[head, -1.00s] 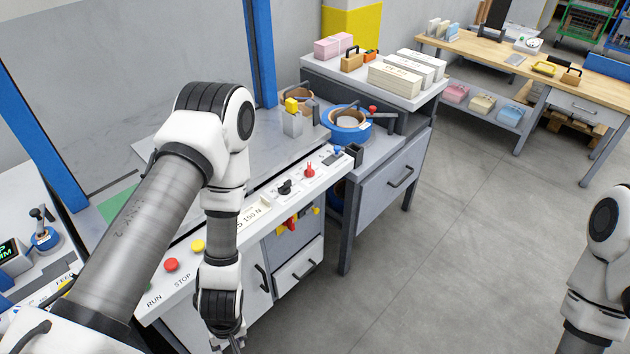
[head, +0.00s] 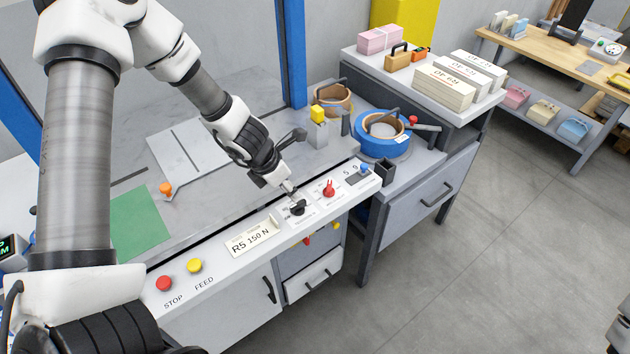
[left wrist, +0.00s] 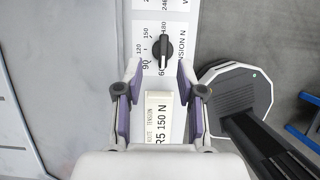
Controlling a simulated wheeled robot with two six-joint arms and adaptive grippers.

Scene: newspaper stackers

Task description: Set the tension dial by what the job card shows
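The tension dial is a black knob (head: 298,208) on the sloped front panel; it also shows in the left wrist view (left wrist: 163,47).
On the panel (head: 225,268) are a red STOP button (head: 164,283), a yellow FEED button (head: 195,265), a red knob (head: 329,188) right of the dial and a blue switch (head: 364,169). A blue tape roll (head: 382,134) lies on the right cabinet.

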